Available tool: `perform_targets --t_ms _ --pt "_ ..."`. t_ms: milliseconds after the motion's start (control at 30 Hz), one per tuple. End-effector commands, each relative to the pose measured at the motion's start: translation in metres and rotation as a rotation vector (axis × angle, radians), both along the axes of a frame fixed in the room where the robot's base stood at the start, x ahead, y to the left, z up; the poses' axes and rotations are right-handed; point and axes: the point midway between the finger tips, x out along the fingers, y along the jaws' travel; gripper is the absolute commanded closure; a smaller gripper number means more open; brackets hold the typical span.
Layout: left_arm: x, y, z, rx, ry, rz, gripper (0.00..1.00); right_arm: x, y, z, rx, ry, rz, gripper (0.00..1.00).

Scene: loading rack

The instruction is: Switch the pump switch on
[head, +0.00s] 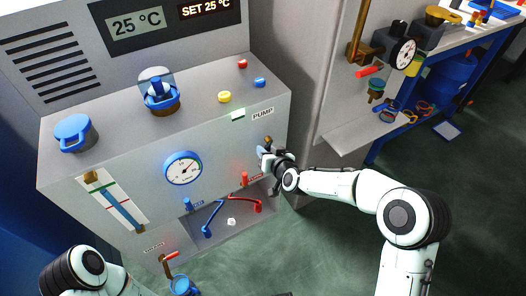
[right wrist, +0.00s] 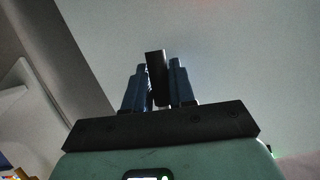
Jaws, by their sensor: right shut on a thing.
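The PUMP label (head: 262,113) is on the front panel of the grey machine, near its right end. Below it my right gripper (head: 265,156) is at the panel and largely covers the switch there. In the right wrist view its two blue fingers (right wrist: 157,85) are shut on a dark upright bar, the pump switch lever (right wrist: 156,70). In the head view a small brass-coloured part of the switch shows just above the gripper; the lever's position is hard to tell. My left arm shows at the lower left, with its gripper out of view.
A pressure gauge (head: 183,168) and a red handle (head: 245,178) are left of my right gripper. A recess below holds red and blue hoses (head: 213,214). A side bench (head: 345,130) stands to the right. A drain valve (head: 169,257) is at lower left.

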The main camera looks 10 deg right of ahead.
Motion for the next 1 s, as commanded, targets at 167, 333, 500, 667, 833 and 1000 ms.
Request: perform_targets --t_ms 167,333,500,667,833,1000 --pt "-0.0041 -0.002 0.0035 -0.006 0.011 -0.005 0.7 0.0023 -0.0036 0.0023 -0.097 -0.038 -0.001 1.0" --pt "-0.0066 -0.0032 0.0051 -0.008 0.017 -0.007 0.7 0.0033 -0.0069 0.0014 -0.153 -0.056 -0.003 1.0" --pt "-0.0078 -0.0038 0.0057 -0.01 0.02 -0.008 0.7 0.0038 -0.0082 0.001 -0.181 -0.065 -0.003 1.0" --pt "-0.0081 -0.004 0.0058 -0.01 0.021 -0.009 0.7 0.0039 -0.009 0.0006 -0.187 -0.067 -0.004 1.0" --pt "-0.0082 -0.0039 0.0058 -0.01 0.021 -0.009 0.7 0.0039 -0.009 0.0003 -0.187 -0.067 -0.004 1.0" --pt "-0.0081 -0.0039 0.0057 -0.01 0.021 -0.009 0.7 0.0038 -0.0089 0.0002 -0.186 -0.066 -0.004 0.55"
